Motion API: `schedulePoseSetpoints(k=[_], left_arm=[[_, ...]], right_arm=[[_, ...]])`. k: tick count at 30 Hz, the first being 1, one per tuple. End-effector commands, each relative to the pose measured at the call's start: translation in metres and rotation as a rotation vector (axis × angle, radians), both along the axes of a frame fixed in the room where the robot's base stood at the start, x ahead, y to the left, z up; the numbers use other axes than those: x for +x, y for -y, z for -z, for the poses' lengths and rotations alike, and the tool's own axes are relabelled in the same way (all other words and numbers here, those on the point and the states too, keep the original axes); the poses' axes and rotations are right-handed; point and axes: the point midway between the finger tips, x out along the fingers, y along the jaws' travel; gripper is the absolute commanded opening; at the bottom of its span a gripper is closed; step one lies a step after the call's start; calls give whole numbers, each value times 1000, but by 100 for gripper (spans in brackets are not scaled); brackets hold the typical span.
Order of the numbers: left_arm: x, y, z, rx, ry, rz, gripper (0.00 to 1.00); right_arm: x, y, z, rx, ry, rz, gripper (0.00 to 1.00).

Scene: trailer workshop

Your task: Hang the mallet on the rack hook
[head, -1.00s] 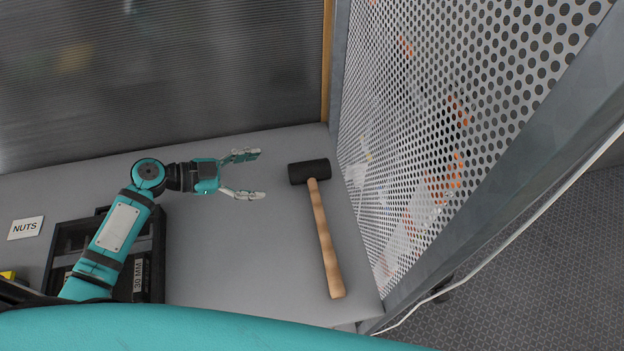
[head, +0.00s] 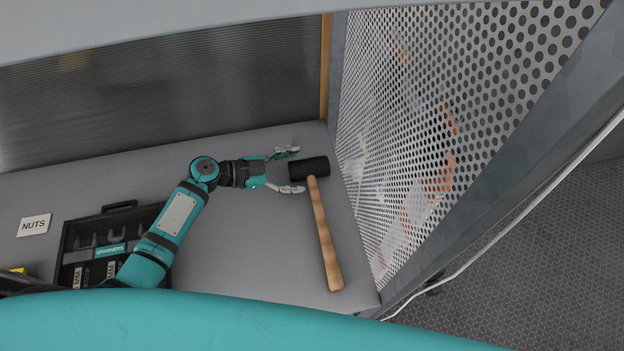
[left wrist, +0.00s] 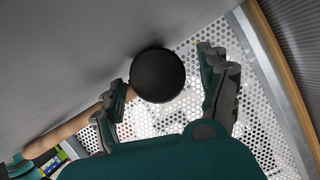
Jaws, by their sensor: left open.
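The mallet has a black head (head: 309,168) and a pale wooden handle (head: 325,235). It lies on the grey bench top beside the perforated panel, handle toward the front. My left gripper (head: 292,171) is open at the left end of the mallet head, its two fingers pointing at it. In the left wrist view the round end of the black head (left wrist: 157,75) shows ahead of the open left gripper (left wrist: 170,92), with the handle (left wrist: 68,132) running to the lower left. I see no rack hook. My right gripper is not in view.
The perforated metal panel (head: 420,130) stands close on the right of the mallet. A black case labelled spanners (head: 75,240) lies at the left under my arm. A NUTS label (head: 34,225) is on the bench (head: 235,265).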

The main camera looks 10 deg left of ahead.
Motion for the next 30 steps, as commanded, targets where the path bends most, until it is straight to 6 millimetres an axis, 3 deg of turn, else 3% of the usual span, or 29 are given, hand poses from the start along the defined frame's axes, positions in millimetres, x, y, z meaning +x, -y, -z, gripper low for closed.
schedulePoseSetpoints(k=[2,18,30], left_arm=[[0,0,0,0,0,0,73],[0,0,0,-1,-1,1,2],[1,0,-5,-5,4,0,0]], right_arm=[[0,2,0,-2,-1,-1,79],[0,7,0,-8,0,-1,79],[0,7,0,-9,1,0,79]])
